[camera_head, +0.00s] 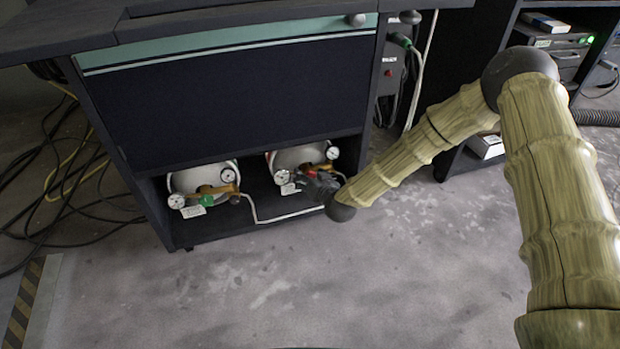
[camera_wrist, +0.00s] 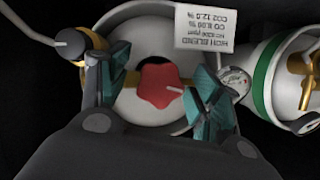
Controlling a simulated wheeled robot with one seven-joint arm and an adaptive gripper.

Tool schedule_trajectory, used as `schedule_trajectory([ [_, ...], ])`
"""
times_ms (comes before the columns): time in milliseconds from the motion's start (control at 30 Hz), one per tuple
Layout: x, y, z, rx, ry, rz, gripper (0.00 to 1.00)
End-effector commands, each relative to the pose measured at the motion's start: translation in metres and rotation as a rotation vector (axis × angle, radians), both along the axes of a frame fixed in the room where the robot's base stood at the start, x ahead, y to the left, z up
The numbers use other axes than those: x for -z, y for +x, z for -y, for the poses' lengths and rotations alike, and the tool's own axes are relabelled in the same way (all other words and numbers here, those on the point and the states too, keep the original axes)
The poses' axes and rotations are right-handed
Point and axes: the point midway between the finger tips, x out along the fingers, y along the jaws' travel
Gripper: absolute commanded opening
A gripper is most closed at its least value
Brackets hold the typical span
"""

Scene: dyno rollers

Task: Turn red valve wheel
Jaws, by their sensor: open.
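The red valve wheel (camera_wrist: 160,87) shows in the wrist view in front of the end of a white gas cylinder (camera_wrist: 145,30), on a brass valve. My gripper (camera_wrist: 155,95) is open, with one teal-padded finger on either side of the wheel. Whether either finger touches the wheel I cannot tell. In the head view my gripper (camera_head: 318,182) is at the right-hand cylinder (camera_head: 298,157) on the low shelf; only a small red bit of the wheel (camera_head: 284,177) shows beside it.
A white tag (camera_wrist: 205,43) hangs by the wheel, with a pressure gauge (camera_wrist: 236,80) beside it. A second cylinder (camera_head: 203,177) with a green valve wheel (camera_head: 205,200) lies left on the shelf. The cabinet front (camera_head: 230,100) is above. Open floor (camera_head: 300,270) lies in front.

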Motion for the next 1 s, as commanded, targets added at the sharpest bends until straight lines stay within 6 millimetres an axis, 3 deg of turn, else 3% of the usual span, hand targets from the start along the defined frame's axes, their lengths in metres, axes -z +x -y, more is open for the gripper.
schedule_trajectory([
  [33, 0.0, -0.0001, 0.0001, 0.0, 0.0, 0.0, 0.64],
  [300, 0.0, -0.0001, 0.0005, 0.0, 0.0, 0.0, 0.17],
  [667, -0.0004, 0.0001, 0.0015, 0.002, 0.041, -0.013, 0.17],
  [1000, 0.0006, 0.0, 0.0025, 0.003, 0.259, -0.085, 0.17],
])
